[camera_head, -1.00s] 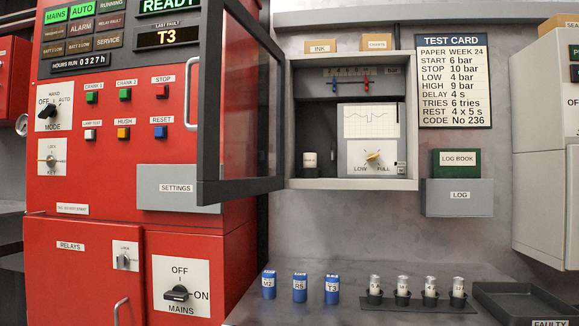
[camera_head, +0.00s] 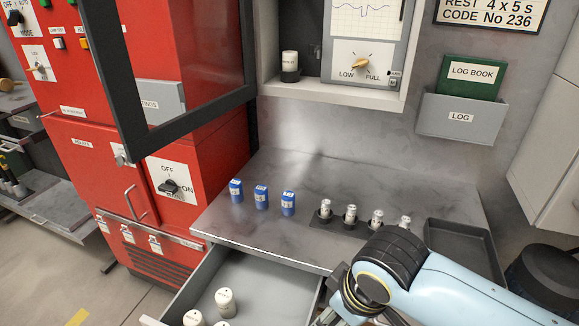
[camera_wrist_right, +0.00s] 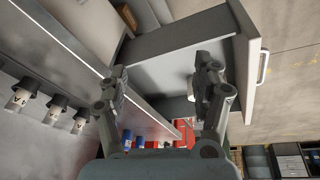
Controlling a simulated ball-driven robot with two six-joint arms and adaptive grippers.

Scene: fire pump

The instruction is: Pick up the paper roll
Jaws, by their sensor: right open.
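Several white paper rolls stand in the open grey drawer; one roll (camera_head: 225,301) is whole in the head view, others are cut by the bottom edge. Another white roll (camera_head: 290,62) stands in a black holder inside the recorder cabinet. My right gripper (camera_wrist_right: 163,68) is open and empty, its fingers spread above the drawer in the right wrist view. A small white shape (camera_wrist_right: 191,90) shows beside one finger; I cannot tell whether it is a roll. In the head view the right gripper itself is hidden or out of frame. My left gripper is not in view.
The drawer (camera_head: 258,280) is pulled out under the grey bench (camera_head: 270,225). Several blue cylinders (camera_head: 262,197) and several vials in black holders (camera_head: 351,216) stand on the bench, beside an empty dark tray (camera_head: 470,250). A glazed door (camera_head: 135,110) hangs open at upper left.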

